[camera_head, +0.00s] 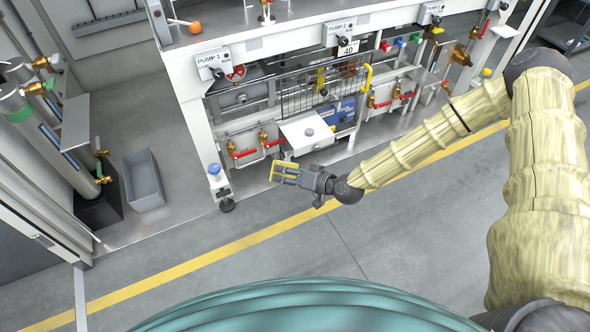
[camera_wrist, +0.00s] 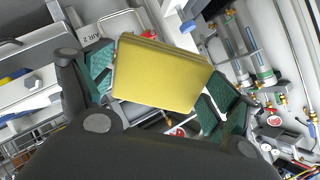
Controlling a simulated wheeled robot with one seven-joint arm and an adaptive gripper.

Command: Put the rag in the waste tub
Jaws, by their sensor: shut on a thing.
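The rag is a folded yellow cloth (camera_wrist: 158,75), held between the green-padded fingers of my gripper (camera_wrist: 160,88) in the wrist view. In the head view the rag (camera_head: 286,163) shows as a yellow edge at the end of my gripper (camera_head: 284,174), in front of the pump frame. A grey open rectangular tub (camera_head: 144,181) stands on the floor at the left and fits the waste tub. It looks empty. My gripper is to the right of the tub and well apart from it.
The white pump frame (camera_head: 200,122) has a leg and caster (camera_head: 227,205) between my gripper and the tub. Gas cylinders (camera_head: 40,130) stand left of the tub in a black base (camera_head: 98,207). The floor in front, with a yellow line (camera_head: 215,256), is clear.

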